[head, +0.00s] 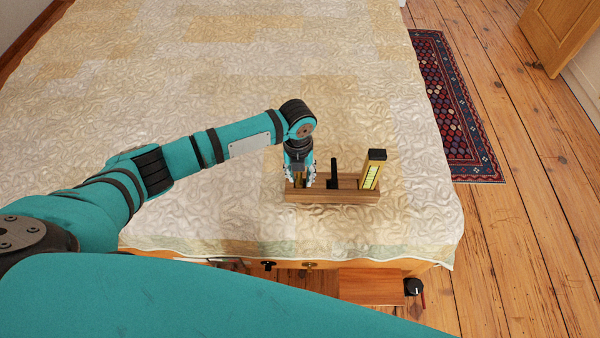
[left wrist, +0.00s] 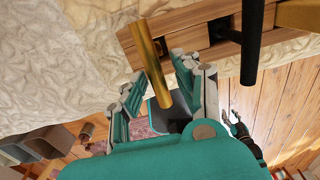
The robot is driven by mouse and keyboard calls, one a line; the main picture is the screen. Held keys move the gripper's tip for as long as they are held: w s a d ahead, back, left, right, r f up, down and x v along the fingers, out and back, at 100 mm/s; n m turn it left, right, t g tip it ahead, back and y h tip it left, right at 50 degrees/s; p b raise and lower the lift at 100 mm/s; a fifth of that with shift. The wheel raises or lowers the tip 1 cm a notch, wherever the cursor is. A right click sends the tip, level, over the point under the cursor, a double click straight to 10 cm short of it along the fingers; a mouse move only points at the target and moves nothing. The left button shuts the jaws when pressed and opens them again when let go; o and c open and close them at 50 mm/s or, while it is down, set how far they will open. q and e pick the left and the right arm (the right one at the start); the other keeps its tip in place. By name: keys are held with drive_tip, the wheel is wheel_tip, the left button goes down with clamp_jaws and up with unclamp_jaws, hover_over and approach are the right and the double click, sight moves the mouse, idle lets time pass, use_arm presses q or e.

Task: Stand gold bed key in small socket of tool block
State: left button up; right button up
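The tool block (head: 335,196) is a low wooden bar near the front edge of the bed. A black key (head: 333,172) stands upright near its middle; it also shows in the left wrist view (left wrist: 252,45). My left gripper (head: 300,183) points down over the block's left end. The gold bed key (left wrist: 160,65), a plain gold rod in the left wrist view, lies between its fingers (left wrist: 158,68), which look closed in on it. The key's far end overlaps the block's left end; whether it is in a socket is unclear.
A yellow tool with a black top (head: 373,170) stands at the block's right end. The quilted bedspread (head: 380,70) around the block is clear. A patterned rug (head: 455,110) lies on the floor to the right.

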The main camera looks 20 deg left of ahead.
use_arm(q)
drive_tip(key=shift+r, duration=0.2)
wheel_tip(320, 180, up, 12)
drive_tip(key=shift+a+f, duration=0.15)
drive_tip(key=shift+a, duration=0.1)
drive_tip(key=shift+d+f, duration=0.1)
idle(0.6)
